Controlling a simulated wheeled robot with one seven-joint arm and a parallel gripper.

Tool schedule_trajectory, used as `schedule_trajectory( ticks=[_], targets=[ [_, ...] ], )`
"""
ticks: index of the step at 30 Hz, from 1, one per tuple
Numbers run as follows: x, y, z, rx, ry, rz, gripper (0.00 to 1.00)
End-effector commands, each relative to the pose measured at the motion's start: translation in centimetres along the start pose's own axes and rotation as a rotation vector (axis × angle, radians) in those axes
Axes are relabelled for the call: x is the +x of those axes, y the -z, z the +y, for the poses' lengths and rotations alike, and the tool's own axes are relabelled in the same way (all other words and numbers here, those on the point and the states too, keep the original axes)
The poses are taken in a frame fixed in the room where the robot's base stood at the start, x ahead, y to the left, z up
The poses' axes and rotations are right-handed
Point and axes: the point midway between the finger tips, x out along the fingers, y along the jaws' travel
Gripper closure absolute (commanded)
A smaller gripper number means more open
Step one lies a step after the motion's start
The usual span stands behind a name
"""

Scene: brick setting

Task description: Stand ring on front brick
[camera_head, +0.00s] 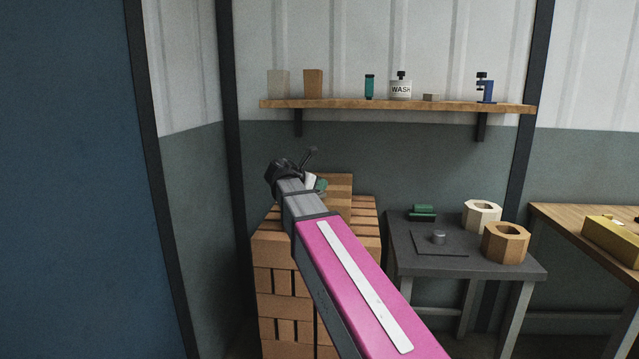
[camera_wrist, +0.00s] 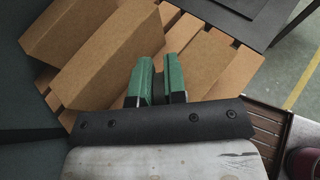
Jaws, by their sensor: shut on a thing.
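A stack of tan bricks (camera_head: 285,280) stands left of centre in the head view, with bricks (camera_head: 337,182) on top. In the wrist view, a long brick (camera_wrist: 112,65) lies left of the green fingers, another brick (camera_wrist: 85,28) lies beyond it, and more bricks (camera_wrist: 222,60) lie to the right. My gripper (camera_wrist: 159,75) is over the bricks, its two green fingers close together. In the head view my arm mostly covers the gripper (camera_head: 319,187). A cream six-sided ring (camera_head: 470,224) and a brown one (camera_head: 491,243) stand on the grey table.
The grey table (camera_head: 515,268) also holds a dark plate (camera_head: 455,248) with a grey knob and a green object (camera_head: 422,211). A wooden shelf (camera_head: 350,104) with bottles and blocks hangs above. A wooden bench (camera_head: 560,223) with a yellow box (camera_head: 610,238) is at right.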

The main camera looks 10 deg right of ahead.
Motion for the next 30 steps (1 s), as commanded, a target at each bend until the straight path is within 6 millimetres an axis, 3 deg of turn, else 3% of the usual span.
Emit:
schedule_trajectory(
  ticks=[28,30],
  targets=[
    [0.4,1.1,0.0,-0.001,0.0,0.0,1.0],
    [0.4,1.1,0.0,0.0,-0.001,0.0,0.68]
  ],
)
